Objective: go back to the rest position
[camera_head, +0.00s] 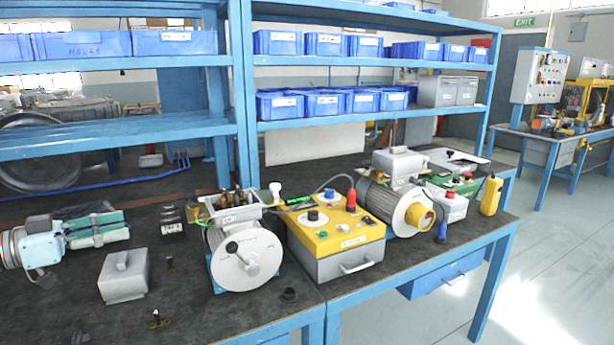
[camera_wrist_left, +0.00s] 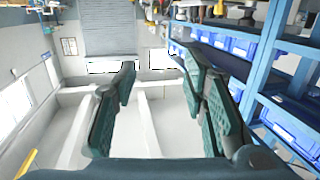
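My left gripper (camera_head: 118,228) comes in low from the left edge in the head view, over the left part of the dark bench top (camera_head: 60,310). Its teal finger pads point to the right. In the left wrist view its two fingers (camera_wrist_left: 160,78) stand wide apart with nothing between them, so it is open and empty. Past them show a pale floor and a far wall. My right gripper is in neither view.
Near my left gripper are a grey cover box (camera_head: 123,280) and a motor with a round silver face (camera_head: 244,260). A yellow-topped control box (camera_head: 337,234) and another motor (camera_head: 395,200) stand further right. Blue shelves with bins (camera_head: 322,105) rise behind.

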